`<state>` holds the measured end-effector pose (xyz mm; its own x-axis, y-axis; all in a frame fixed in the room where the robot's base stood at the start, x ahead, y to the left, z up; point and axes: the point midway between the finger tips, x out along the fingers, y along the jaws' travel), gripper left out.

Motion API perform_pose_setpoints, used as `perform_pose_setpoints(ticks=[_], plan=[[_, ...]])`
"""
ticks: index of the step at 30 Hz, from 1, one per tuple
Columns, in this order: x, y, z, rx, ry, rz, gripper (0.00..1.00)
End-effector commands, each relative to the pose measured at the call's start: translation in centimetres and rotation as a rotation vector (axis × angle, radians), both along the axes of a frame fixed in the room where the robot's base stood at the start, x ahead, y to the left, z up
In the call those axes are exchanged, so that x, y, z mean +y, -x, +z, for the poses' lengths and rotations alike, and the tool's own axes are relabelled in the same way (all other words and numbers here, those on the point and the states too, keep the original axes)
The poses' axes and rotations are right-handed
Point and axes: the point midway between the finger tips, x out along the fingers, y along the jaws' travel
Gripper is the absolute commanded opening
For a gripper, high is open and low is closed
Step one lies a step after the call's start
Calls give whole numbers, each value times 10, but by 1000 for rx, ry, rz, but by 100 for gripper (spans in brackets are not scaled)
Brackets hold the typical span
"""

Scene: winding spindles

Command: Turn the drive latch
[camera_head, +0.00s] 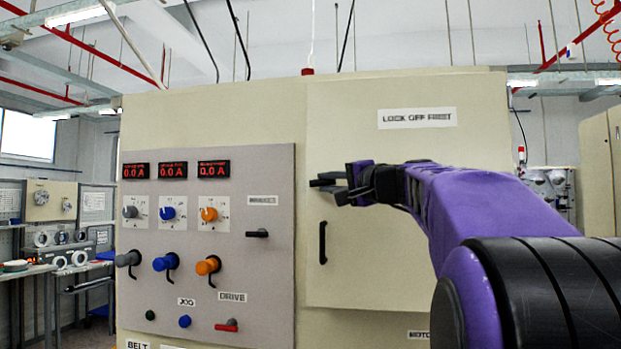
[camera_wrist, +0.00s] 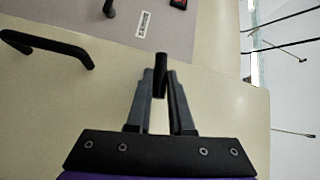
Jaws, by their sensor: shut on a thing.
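My gripper (camera_head: 335,183) is at the upper left edge of the large cream cabinet door (camera_head: 375,270). In the wrist view my gripper (camera_wrist: 160,90) has its fingers closed on a small black latch (camera_wrist: 160,66), which sticks out beyond the fingertips. I take this to be the drive latch, though no label beside it is readable. In the head view the fingers largely hide it. A label reading DRIVE (camera_head: 232,296) is low on the grey panel, above a red-tipped lever (camera_head: 227,325).
A black door handle (camera_head: 322,242) is below my gripper; it also shows in the wrist view (camera_wrist: 45,45). The grey control panel (camera_head: 280,280) to the left carries several knobs and levers, including a short black lever (camera_head: 257,233). A sign (camera_head: 417,118) is high on the door.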

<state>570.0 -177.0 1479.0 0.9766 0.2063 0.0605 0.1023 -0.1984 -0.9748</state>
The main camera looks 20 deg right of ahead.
Motion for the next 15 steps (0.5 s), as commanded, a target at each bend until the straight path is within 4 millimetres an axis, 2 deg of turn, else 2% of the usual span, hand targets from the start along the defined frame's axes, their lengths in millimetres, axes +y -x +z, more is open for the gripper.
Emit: perform_pose_setpoints(ticks=[3, 15], plan=[[1, 0, 9, 47, 71, 2, 0], [3, -1, 13, 254, 380, 3, 0]])
